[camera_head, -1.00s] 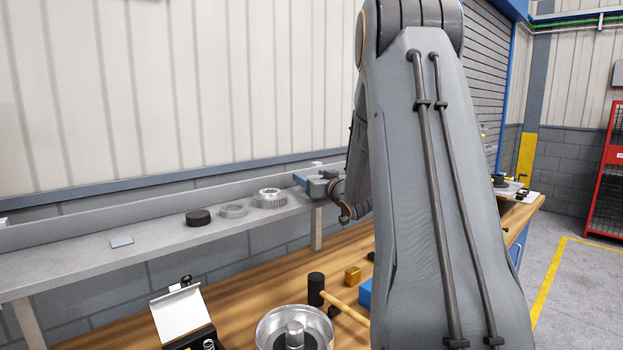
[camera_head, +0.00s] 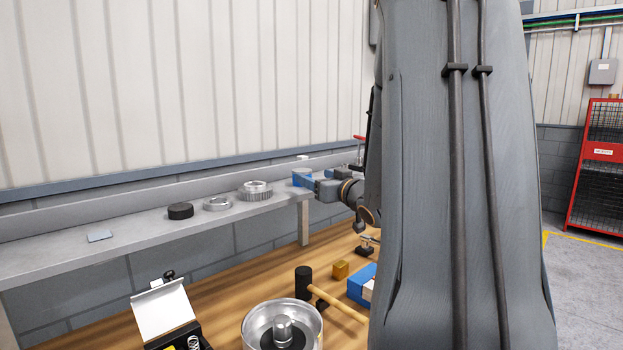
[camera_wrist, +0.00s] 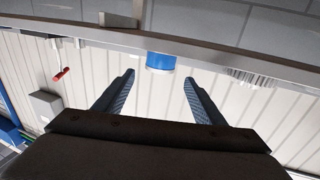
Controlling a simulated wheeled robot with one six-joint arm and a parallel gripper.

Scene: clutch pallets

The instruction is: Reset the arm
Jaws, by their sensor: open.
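My gripper (camera_head: 304,179) shows in the head view near the right end of the grey shelf (camera_head: 130,222), just right of a toothed metal gear (camera_head: 256,192). My forearm hides part of the wrist. In the wrist view, which looks upside down, the two dark blue fingers of my gripper (camera_wrist: 158,77) stand wide apart with nothing between their tips. The gear also shows in the wrist view (camera_wrist: 252,78), to the right.
A metal ring (camera_head: 217,204), a black disc (camera_head: 180,211) and a flat grey plate (camera_head: 100,236) lie on the shelf. Below, the wooden bench holds a metal bowl (camera_head: 254,322), a mallet (camera_head: 303,282), a brass block (camera_head: 340,269) and an open box (camera_head: 163,312).

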